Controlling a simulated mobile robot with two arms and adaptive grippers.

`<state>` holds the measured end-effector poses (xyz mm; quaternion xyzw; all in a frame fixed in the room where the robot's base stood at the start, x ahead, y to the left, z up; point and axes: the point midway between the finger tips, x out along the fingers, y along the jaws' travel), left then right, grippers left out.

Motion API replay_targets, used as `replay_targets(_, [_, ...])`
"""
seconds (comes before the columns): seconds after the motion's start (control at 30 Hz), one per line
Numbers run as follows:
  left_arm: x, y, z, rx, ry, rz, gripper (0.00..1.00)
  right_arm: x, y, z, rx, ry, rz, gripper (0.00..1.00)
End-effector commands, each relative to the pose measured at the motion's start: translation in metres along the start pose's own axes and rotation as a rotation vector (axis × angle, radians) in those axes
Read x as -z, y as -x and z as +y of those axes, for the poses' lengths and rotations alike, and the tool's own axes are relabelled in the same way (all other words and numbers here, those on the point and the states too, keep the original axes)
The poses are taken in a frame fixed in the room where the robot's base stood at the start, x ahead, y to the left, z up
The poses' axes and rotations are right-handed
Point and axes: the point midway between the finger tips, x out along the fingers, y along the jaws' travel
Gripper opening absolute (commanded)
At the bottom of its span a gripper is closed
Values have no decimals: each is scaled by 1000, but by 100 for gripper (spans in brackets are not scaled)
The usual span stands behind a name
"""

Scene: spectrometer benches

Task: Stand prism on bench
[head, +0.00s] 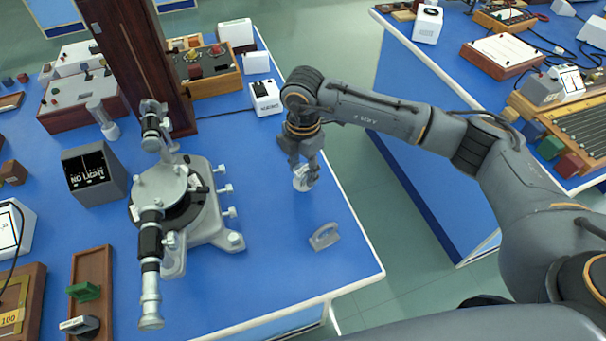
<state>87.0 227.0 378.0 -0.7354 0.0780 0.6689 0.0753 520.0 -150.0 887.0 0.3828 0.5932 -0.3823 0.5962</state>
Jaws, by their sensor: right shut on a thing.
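My right gripper (305,168) reaches down over the right part of the blue bench (275,285). It is shut on a small pale, glassy piece, seemingly the prism (301,184), which is partly covered by the fingers. I cannot tell whether the prism touches the bench or hangs just above it. A grey spectrometer (205,232) with a round table, telescope and collimator stands on the bench left of the gripper. My left gripper is not in view.
A small grey handle-shaped piece (324,237) lies near the bench's right edge. A dark "NO LIGHT" display (92,175) stands left of the spectrometer. Wooden post and boxes (200,70) fill the back. Bare bench surrounds the gripper. A second bench (410,140) is at right, across a floor gap.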

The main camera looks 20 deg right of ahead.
Motion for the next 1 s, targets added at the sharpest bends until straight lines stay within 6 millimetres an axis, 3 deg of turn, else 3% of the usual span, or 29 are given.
replay_targets(0.2, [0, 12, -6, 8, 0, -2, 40, 1, -26, -2, 4, -1, 1, 9])
replay_targets(0.6, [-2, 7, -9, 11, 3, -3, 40, 1, -34, -1, 2, 0, 1, 9])
replay_targets(0.63, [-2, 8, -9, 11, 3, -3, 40, 1, -32, -1, 2, 0, 1, 49])
replay_targets(0.7, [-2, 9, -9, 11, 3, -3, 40, 1, -32, -1, 2, 0, 1, 64])
replay_targets(1.0, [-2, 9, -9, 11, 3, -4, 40, 1, -31, -1, 2, 0, 1, 66])
